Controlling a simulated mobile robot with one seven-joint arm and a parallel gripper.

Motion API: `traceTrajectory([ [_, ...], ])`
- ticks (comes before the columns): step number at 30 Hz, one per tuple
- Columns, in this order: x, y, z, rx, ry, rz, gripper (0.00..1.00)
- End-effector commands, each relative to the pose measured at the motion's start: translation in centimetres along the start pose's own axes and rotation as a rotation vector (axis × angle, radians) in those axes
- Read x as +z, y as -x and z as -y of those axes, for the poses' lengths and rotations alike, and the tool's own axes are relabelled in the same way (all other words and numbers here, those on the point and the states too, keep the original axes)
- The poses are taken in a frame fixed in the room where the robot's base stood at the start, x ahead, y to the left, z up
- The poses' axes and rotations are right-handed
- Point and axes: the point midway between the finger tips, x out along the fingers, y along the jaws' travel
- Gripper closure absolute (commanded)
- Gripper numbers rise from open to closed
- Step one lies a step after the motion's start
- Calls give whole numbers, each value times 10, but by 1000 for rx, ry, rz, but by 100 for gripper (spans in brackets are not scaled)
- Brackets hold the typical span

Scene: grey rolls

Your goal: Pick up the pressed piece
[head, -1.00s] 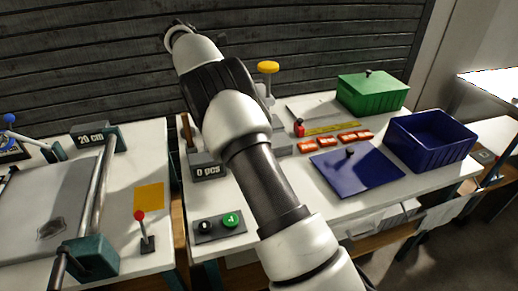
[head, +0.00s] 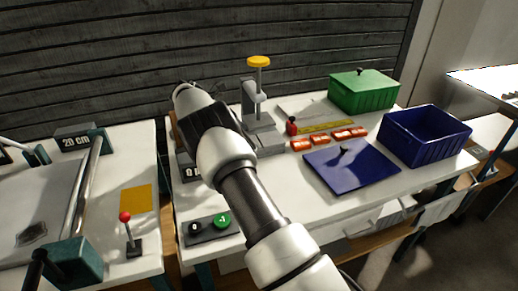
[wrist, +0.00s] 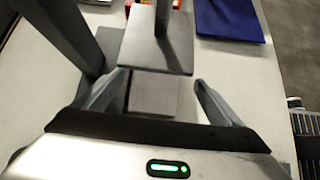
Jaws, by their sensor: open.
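The press (head: 257,100) has a grey column and base and a yellow knob on top. In the wrist view its square grey press plate (wrist: 150,52) hangs from a rod just beyond my fingers. A flat grey surface (wrist: 156,95) shows below the plate and between my fingers. I cannot tell whether it is the pressed piece or part of the press base. My gripper (wrist: 158,84) is open, with its fingers apart on either side of that surface and nothing visibly held. In the head view my arm hides my gripper.
A blue lidless crate (head: 425,138), a blue lid (head: 350,168), a green lidded box (head: 364,92), several orange-red pieces (head: 328,139) and a yellow ruler (head: 325,126) lie right of the press. A button panel (head: 208,228) sits at the front. The left table holds a roller (head: 85,185).

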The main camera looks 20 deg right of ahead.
Motion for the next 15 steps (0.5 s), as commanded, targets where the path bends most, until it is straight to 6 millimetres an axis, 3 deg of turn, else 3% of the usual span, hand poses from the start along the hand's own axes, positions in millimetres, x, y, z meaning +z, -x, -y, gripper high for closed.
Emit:
traceTrajectory([
  [8, 0, -18, -2, -1, -2, 0, 9],
  [15, 1, -53, -5, -2, -1, 0, 9],
])
